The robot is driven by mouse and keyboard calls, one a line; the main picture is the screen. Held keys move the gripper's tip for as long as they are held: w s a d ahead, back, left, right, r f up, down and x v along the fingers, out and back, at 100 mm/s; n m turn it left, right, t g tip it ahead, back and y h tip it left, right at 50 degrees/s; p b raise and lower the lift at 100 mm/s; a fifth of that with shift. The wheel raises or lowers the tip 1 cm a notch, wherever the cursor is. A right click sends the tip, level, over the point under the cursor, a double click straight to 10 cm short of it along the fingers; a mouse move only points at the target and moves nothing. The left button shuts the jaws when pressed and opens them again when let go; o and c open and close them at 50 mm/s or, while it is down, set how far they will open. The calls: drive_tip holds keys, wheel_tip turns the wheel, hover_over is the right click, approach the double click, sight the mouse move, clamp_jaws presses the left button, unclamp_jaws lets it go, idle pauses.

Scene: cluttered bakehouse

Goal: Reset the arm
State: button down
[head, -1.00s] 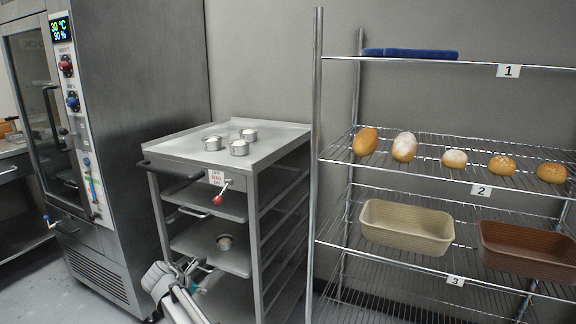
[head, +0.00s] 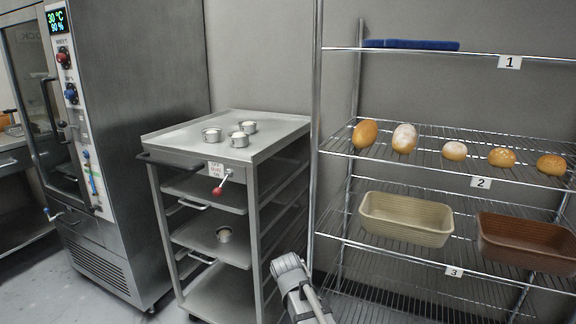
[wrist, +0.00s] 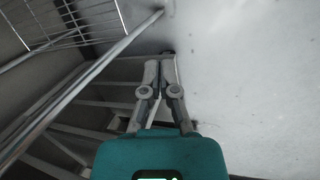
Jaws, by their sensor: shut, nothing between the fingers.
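My gripper (wrist: 166,62) shows in the wrist view with its two grey fingers together at the tips and nothing between them. In the head view, a grey part of my arm (head: 297,287) rises at the bottom middle, in front of the gap between the tray trolley and the wire shelf rack; the fingertips cannot be made out clearly there. In the wrist view the gripper is beside pale floor, with trolley rails and rack wires to its left. It holds nothing.
The grey trolley (head: 283,127) carries several small metal tins on top and one inside. The wire rack (head: 322,90) right of it holds bread rolls, a beige basket (head: 405,218) and a brown basket (head: 520,243). A steel proofing cabinet (head: 150,130) stands left. Floor shows between cabinet and trolley.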

drive_tip(key=s+d+m+g+y, duration=0.2)
drive_tip(key=s+d+m+y, duration=0.1)
drive_tip(key=s+d+m, duration=0.9)
wheel_tip(320, 180, up, 30)
drive_tip(key=w+n+p, duration=0.1)
drive_tip(key=p, duration=3)
drive_tip(key=shift+w+d, duration=0.2)
drive_tip(key=shift+d, duration=0.25)
drive_tip(key=shift+a, duration=0.1)
